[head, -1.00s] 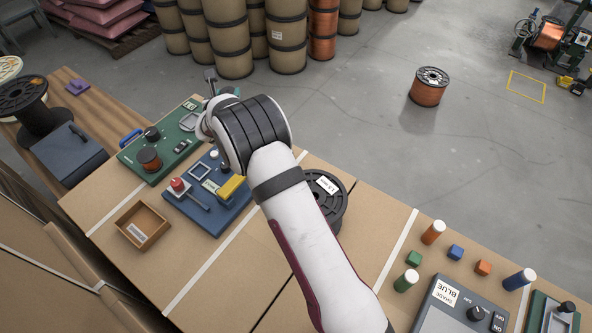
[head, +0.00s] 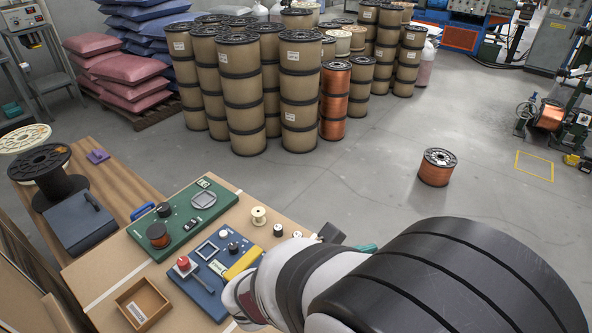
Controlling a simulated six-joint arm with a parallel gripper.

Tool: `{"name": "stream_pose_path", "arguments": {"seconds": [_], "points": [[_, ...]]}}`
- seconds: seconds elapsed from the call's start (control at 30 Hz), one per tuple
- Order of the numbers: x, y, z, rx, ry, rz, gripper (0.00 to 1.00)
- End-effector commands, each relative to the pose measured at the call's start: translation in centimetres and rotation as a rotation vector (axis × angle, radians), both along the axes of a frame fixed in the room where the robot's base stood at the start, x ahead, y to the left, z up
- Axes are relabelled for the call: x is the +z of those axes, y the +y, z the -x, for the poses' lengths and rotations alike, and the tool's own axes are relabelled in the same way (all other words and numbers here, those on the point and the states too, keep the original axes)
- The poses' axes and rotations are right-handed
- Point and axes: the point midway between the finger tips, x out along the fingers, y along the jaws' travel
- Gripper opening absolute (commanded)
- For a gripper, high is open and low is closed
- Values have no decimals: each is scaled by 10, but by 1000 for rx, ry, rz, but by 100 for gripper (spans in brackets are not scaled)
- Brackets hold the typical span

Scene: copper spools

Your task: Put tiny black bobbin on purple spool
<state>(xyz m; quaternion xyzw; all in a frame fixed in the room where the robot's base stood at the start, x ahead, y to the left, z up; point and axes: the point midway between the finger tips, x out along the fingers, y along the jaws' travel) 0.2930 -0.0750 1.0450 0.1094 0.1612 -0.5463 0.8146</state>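A tiny black-and-white piece (head: 278,229), perhaps the black bobbin, stands on the tan bench top near its far edge, beside a small cream spool (head: 258,216). No clear purple spool shows. A small purple object (head: 97,156) lies on the wooden bench at the left; I cannot tell its exact shape. My gripper (head: 332,234) shows only as a dark tip just right of the tiny piece, mostly hidden by my arm. Whether it is open or holds anything is hidden.
A big black spool (head: 52,172) and a grey-blue box (head: 78,226) stand left. My arm covers the right side.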

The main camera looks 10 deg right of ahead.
Motion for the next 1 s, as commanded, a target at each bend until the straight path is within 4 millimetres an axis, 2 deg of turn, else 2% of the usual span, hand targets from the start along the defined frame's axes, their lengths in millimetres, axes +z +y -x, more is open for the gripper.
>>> {"name": "stream_pose_path", "arguments": {"seconds": [0.1, 0.2, 0.33, 0.6, 0.97, 1.0], "points": [[-24, 34, -20, 6, 4, 3, 0], [-41, 60, -34, 7, 3, 2, 0], [-55, 80, -46, 4, 0, 1, 0], [-97, 85, -48, 5, 3, 2, 0], [-102, 85, -49, 4, 1, 0, 0], [-102, 85, -49, 4, 0, 0, 54]]}}
